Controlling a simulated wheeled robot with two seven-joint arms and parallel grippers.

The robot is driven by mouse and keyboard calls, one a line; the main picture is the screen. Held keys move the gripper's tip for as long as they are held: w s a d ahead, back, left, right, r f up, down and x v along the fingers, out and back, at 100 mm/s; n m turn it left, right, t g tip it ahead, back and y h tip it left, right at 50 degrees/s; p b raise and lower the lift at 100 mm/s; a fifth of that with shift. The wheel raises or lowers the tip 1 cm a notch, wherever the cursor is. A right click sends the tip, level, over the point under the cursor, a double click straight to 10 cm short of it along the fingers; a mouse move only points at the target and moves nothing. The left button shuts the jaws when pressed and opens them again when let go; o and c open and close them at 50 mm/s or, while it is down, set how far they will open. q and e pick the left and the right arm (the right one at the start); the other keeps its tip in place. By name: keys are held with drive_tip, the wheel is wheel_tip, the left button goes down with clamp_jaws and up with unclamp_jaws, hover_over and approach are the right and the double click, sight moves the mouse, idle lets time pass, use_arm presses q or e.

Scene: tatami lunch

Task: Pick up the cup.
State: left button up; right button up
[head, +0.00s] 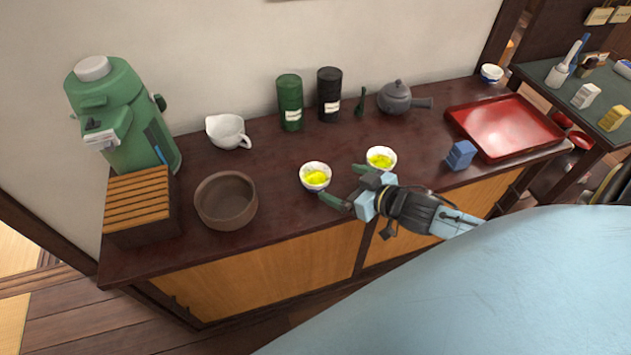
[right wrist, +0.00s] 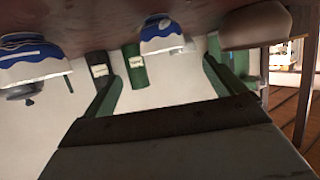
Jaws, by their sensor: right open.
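Two small white-and-blue cups with yellow-green contents stand upright on the dark counter. The left cup (head: 315,177) is just beyond my right gripper (head: 341,186); the right cup (head: 381,160) stands behind and right of the gripper. My right gripper is open, its two green fingers spread and pointing toward the left cup, with nothing visible between them. In the right wrist view, which looks upside down, one cup (right wrist: 161,38) appears between the directions of the fingers, and the other cup (right wrist: 30,66) is at the left edge. My left gripper is not in view.
A brown bowl (head: 226,201) and slatted wooden box (head: 139,199) stand left. Behind are a white pourer (head: 228,132), green canister (head: 290,103), black canister (head: 329,95) and grey teapot (head: 395,98). A blue block (head: 461,155) and red tray (head: 505,128) are right.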

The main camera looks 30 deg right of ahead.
sight(330, 178)
drive_tip(key=x, duration=0.4)
drive_tip(key=shift+f+b, duration=0.1)
drive_tip(key=shift+b, duration=0.25)
drive_tip(key=shift+w+a+f, duration=0.15)
drive_tip(key=shift+w+f, duration=0.1)
drive_tip(key=shift+w, duration=0.35)
drive_tip(key=b+x, duration=0.1)
drive_tip(key=x, duration=0.3)
drive_tip(key=shift+a+f+b, duration=0.2)
drive_tip(key=shift+a+b, duration=0.05)
drive_tip(key=shift+b, duration=0.05)
drive_tip(key=shift+w+a+f, duration=0.1)
drive_tip(key=shift+w+f, duration=0.05)
drive_tip(key=shift+w, duration=0.15)
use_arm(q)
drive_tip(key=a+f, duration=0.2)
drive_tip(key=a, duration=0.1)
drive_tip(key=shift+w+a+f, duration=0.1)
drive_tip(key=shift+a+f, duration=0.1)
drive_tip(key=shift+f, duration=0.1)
use_arm(e)
drive_tip(key=c, duration=1.1)
